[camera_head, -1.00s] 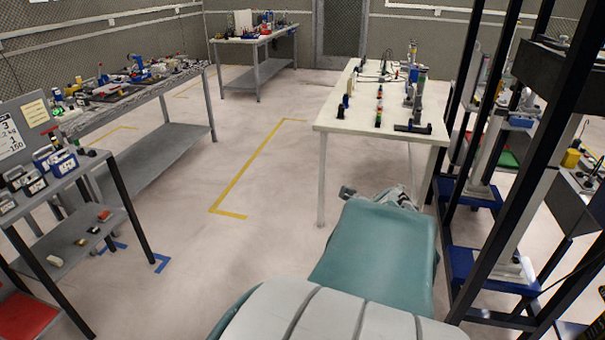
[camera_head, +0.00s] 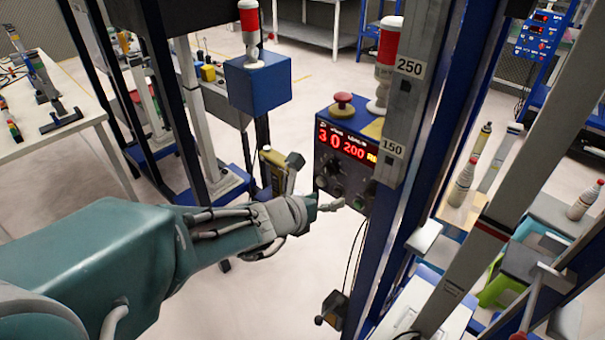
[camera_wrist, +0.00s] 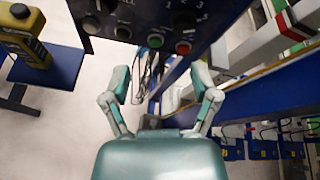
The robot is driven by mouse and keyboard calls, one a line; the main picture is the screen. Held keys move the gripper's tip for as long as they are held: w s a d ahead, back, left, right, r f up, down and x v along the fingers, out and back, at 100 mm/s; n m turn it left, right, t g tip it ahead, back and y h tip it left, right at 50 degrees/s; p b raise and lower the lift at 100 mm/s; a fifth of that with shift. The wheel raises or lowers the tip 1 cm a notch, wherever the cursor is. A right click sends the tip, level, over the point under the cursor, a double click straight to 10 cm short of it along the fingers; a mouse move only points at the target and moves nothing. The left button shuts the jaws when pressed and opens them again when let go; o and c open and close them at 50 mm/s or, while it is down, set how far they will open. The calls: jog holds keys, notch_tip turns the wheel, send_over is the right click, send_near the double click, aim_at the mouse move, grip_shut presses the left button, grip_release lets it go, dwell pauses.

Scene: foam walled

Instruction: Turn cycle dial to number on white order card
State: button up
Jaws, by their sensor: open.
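A dark control box (camera_head: 343,150) hangs on the blue post in the head view, with a red lit display reading 30 and 200. Small knobs sit below the display. In the wrist view the box's lower face (camera_wrist: 140,22) fills the top. A dark dial (camera_wrist: 185,20) there has numbers around it, 2, 3 and 5 among them; its pointer is too small to read. A green button (camera_wrist: 155,41) is below. My gripper (camera_head: 315,187) is open and empty just in front of the box's lower part. Its spread fingers (camera_wrist: 160,80) are below the knobs, apart from them. No white order card shows now.
A red mushroom button (camera_head: 343,101) and a red-topped lamp (camera_head: 388,45) stand on the box. The blue post (camera_head: 420,170) rises close to the right of my gripper. Cables hang below the box.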

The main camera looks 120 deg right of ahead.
aim_at(368, 196)
jog(key=shift+m+y, duration=0.5)
jog(key=shift+m, duration=0.3)
jog(key=a+x, duration=0.1)
jog(key=x, duration=0.7)
jog(key=s+a+x, duration=0.1)
jog(key=x, duration=0.2)
jog(key=shift+s+a+r, duration=0.1)
jog(key=shift+s+a, duration=0.1)
jog(key=shift+s, duration=0.15)
grip_shut()
